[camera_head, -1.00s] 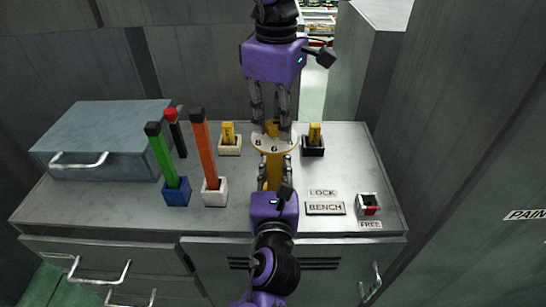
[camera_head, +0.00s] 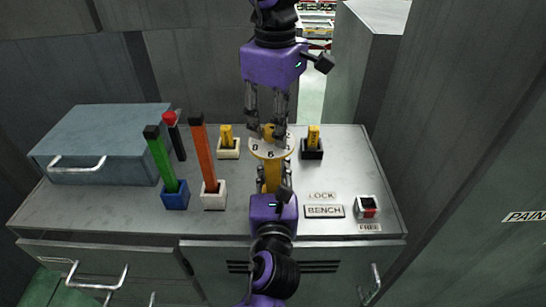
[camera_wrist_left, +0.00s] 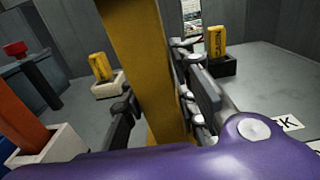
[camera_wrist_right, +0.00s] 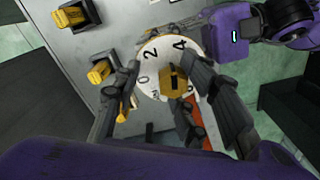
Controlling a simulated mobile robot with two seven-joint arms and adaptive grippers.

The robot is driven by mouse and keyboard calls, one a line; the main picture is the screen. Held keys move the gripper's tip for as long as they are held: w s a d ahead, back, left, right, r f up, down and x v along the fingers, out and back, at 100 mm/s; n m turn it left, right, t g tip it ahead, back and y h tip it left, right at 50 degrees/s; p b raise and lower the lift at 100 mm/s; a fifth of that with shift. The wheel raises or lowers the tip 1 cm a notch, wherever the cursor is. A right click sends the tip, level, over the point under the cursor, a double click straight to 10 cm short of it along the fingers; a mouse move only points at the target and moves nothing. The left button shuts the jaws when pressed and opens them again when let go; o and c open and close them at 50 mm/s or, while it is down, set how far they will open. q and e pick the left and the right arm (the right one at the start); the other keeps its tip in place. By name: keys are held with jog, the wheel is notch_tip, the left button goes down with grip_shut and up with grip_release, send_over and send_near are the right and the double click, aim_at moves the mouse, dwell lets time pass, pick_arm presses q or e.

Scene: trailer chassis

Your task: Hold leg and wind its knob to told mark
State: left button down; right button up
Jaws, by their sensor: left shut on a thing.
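The yellow leg (camera_head: 271,178) stands upright at the middle of the bench; it also shows in the left wrist view (camera_wrist_left: 150,60). My left gripper (camera_head: 272,178), from the front, is shut on it. The white numbered dial (camera_head: 262,153) tops the leg. In the right wrist view, the dial (camera_wrist_right: 152,55) shows 0, 2 and 4, and its yellow knob (camera_wrist_right: 174,84) has a black mark; the number it points at is unclear. My right gripper (camera_wrist_right: 160,100) is open above the dial, its fingers spread on either side of the knob, partly covering the dial.
Short yellow pieces stand in a white holder (camera_head: 228,152) and a black holder (camera_head: 312,153). Green (camera_head: 161,160) and orange (camera_head: 204,155) bars stand at left, near a blue-grey box (camera_head: 100,145). A red-marked switch (camera_head: 367,207) sits by LOCK and FREE labels.

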jog(key=shift+a+r, duration=0.1)
jog(key=shift+a, duration=0.1)
jog(key=n, duration=0.6)
jog(key=shift+s+a, duration=0.15)
jog(key=shift+a, duration=0.05)
jog(key=n, duration=0.5)
jog(key=shift+s+a, duration=0.15)
jog(key=shift+c, duration=0.2)
jog(key=c, duration=1)
jog(key=shift+a+m, duration=0.1)
jog(key=shift+m, duration=0.7)
grip_shut()
jog(key=shift+a+m, duration=0.1)
jog(key=shift+m, duration=0.8)
